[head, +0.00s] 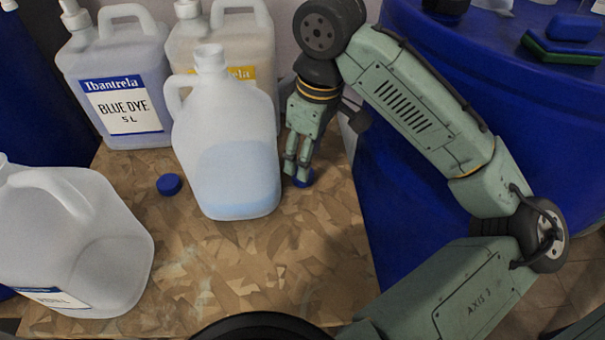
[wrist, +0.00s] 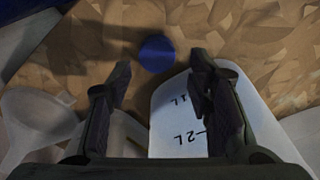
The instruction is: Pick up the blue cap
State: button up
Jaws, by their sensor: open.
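A translucent jug (head: 228,135) with pale blue liquid stands close left of my gripper. A jug with marks (wrist: 180,122) lies under my right finger in the wrist view. Another jug (head: 75,240) is at left; labelled jugs (head: 115,80) stand behind. A blue drum (head: 400,190) is at right.

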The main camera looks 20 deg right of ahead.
jog(key=f, duration=0.3)
jog(key=w+f, duration=0.1)
jog(key=f, duration=0.1)
jog(key=shift+a+b, duration=0.15)
jog(key=shift+b, duration=0.25)
jog(key=shift+c, duration=0.4)
jog(key=shift+r, duration=0.1)
jog(key=c, duration=0.4)
